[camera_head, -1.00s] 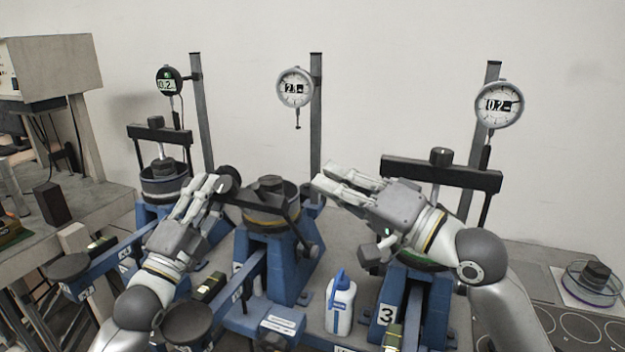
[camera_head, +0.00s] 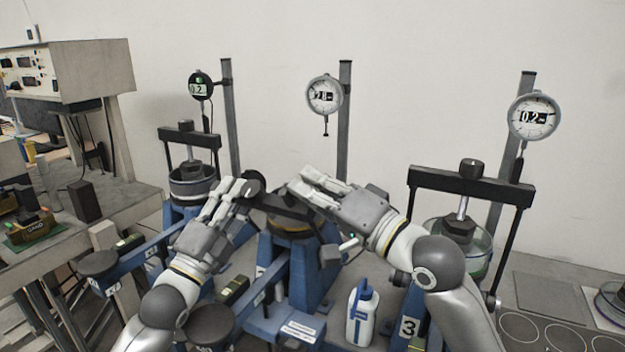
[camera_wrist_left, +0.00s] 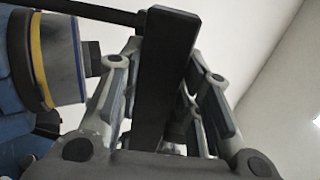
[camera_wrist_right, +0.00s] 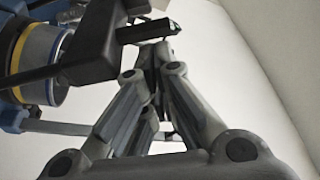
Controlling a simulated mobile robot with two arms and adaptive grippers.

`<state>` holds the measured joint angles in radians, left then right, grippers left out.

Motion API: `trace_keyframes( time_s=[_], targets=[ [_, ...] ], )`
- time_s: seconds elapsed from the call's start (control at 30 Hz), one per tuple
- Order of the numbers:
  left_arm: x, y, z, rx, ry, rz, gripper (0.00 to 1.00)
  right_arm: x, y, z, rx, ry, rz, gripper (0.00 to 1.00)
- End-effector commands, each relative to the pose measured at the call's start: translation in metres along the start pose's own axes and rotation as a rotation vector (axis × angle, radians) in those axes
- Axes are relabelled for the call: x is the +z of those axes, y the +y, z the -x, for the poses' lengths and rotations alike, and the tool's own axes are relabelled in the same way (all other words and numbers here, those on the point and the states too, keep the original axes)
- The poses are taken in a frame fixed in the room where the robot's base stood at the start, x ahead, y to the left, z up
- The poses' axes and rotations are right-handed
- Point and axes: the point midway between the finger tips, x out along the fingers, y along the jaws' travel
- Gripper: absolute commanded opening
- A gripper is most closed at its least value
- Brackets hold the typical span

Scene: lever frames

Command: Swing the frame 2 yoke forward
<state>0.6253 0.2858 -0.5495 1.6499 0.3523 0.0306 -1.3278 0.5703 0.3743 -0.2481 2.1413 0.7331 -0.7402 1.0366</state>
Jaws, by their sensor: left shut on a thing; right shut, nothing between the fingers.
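Frame 2 is the middle blue stand (camera_head: 290,270). Its yoke (camera_head: 285,207) is a black bar low across the top of the stand, not upright like its neighbours' yokes. My left gripper (camera_head: 237,190) is shut on the yoke at its left end. In the left wrist view the black bar (camera_wrist_left: 165,75) runs between the fingers. My right gripper (camera_head: 305,182) is shut and empty, above and beside the right part of the yoke. In the right wrist view the closed fingers (camera_wrist_right: 155,55) are close to the bar (camera_wrist_right: 95,50); contact cannot be told.
A dial gauge (camera_head: 325,95) hangs above frame 2. Frame 1's yoke (camera_head: 190,138) and frame 3's yoke (camera_head: 470,187) stand upright on either side. A white bottle (camera_head: 361,318) stands in front, between frames 2 and 3. A bench with instruments (camera_head: 90,75) is at the left.

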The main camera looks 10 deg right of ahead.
Motion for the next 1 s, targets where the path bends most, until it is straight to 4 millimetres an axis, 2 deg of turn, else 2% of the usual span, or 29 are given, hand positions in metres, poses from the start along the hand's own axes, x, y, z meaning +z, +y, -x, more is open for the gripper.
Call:
trace_keyframes(
  time_s=[0.17,0.4,0.6,0.63,0.7,0.77,1.0],
  targets=[
    [0.001,0.005,0.001,0.011,-0.002,-0.003,0.00,0.001,0.000,0.000,0.000,0.000,0.001,0.00],
    [0.001,0.005,0.001,0.012,-0.002,-0.003,0.00,0.019,-0.001,0.006,-0.020,-0.006,0.056,0.00],
    [0.001,0.003,0.000,0.009,-0.002,-0.003,0.00,0.021,-0.001,0.005,-0.021,-0.013,0.051,0.00],
    [0.001,0.003,0.000,0.008,-0.002,-0.003,0.37,0.021,-0.002,0.005,-0.022,-0.013,0.051,0.00],
    [0.000,0.002,0.000,0.006,-0.002,-0.003,0.46,0.021,-0.002,0.005,-0.022,-0.012,0.051,0.00],
    [0.000,0.002,0.000,0.005,-0.001,-0.002,0.53,0.020,-0.001,0.005,-0.021,-0.010,0.052,0.00],
    [0.000,0.001,0.000,0.003,-0.001,-0.001,0.53,0.018,-0.001,0.005,-0.021,-0.004,0.055,0.00]
  ],
)
